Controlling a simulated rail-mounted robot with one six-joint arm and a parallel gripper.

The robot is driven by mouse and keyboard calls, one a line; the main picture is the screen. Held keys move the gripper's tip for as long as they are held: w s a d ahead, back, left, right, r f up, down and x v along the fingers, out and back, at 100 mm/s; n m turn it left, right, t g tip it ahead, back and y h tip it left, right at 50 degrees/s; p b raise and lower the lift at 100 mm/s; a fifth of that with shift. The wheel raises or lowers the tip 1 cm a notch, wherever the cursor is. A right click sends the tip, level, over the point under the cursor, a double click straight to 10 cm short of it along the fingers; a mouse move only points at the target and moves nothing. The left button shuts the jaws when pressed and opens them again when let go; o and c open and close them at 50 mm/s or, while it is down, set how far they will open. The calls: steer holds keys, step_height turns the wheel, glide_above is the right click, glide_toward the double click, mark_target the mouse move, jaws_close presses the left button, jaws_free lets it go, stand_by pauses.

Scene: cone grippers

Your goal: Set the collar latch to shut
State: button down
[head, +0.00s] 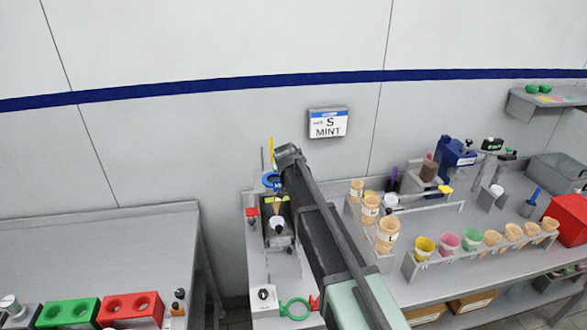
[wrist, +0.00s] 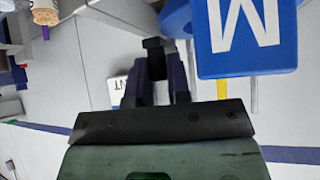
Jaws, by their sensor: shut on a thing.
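The blue collar (head: 270,181) marked M sits on the narrow stand left of my arm in the head view. In the wrist view its blue block (wrist: 245,38) fills the upper right, with the letter upside down. My gripper (wrist: 158,65) is beside this block, its fingers closed on a small black knob (wrist: 153,44). The knob may be the collar latch; I cannot tell its setting. A cone (head: 279,206) shows just below the collar. In the head view my arm hides the fingertips and part of the collar.
A yellow rod (head: 272,150) rises behind the collar. A red piece (head: 251,212) is at the stand's left, a green ring (head: 295,309) at its front. A rack of cones (head: 388,236) stands right of my arm. The left bench (head: 100,245) is mostly clear.

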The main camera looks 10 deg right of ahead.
steer(key=shift+a+m+h, duration=0.35)
steer(key=shift+m+h, duration=0.25)
steer(key=shift+m, duration=0.2)
steer(key=c, duration=1.1)
jaws_free()
steer(key=shift+f, duration=0.1)
steer(key=p+v, duration=0.7)
steer(key=v, duration=0.4)
steer(key=shift+w+p, duration=0.2)
steer(key=shift+p, duration=0.1)
